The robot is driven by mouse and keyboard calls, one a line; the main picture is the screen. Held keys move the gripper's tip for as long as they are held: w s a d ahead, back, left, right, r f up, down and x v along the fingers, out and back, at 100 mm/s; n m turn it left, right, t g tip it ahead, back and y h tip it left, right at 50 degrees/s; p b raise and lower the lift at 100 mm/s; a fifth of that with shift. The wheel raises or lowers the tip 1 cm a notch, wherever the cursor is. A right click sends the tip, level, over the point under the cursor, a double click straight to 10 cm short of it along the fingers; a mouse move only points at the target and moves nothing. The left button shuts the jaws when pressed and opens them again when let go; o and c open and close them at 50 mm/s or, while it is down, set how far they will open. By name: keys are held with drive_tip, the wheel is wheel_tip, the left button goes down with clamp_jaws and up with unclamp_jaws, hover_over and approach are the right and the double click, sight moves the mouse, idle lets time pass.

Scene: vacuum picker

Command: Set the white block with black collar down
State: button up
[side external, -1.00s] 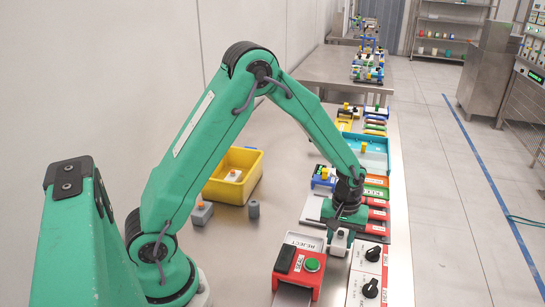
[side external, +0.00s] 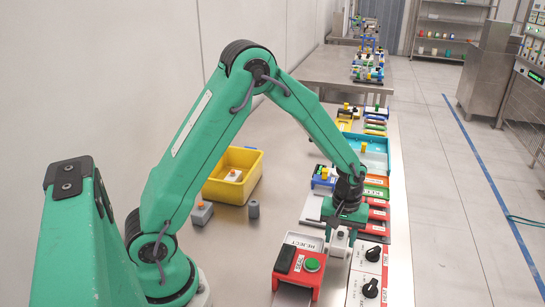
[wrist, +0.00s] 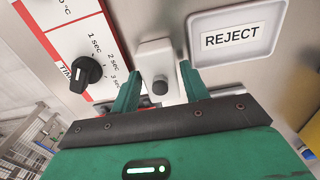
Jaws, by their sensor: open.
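The white block (wrist: 157,57) stands on the steel table, between the REJECT tray and the timer panel in the wrist view. A dark round piece shows on its near end; I cannot tell a separate collar. In the side external view the block (side external: 338,246) is small and partly covered by my gripper. My gripper (wrist: 159,72) is open, with one green finger on each side of the block and visible gaps between. My gripper (side external: 344,228) is just above the block in the side external view.
The white REJECT tray (wrist: 237,17) is close beside one finger. The timer panel (wrist: 62,30) with its black knob is close on the other side. A red sealer (side external: 299,266) with a green button stands nearby.

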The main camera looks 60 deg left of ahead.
sight(341, 234)
wheel_tip(341, 234, up, 12)
drive_tip(key=shift+f, duration=0.25)
idle(0.3)
idle(0.5)
drive_tip(key=s+a+r+m+t, duration=0.1)
drive_tip(key=s+r+m, duration=0.3)
drive_tip(key=s, duration=0.6)
drive_tip(key=s+a+r+m+t, duration=0.1)
drive_tip(key=s+r+m+t, duration=0.3)
drive_tip(key=s+r, duration=0.3)
drive_tip(key=s+m, duration=0.1)
drive_tip(key=s, duration=0.2)
drive_tip(key=shift+s+a+r+t, duration=0.3)
drive_tip(key=shift+a+r, duration=0.1)
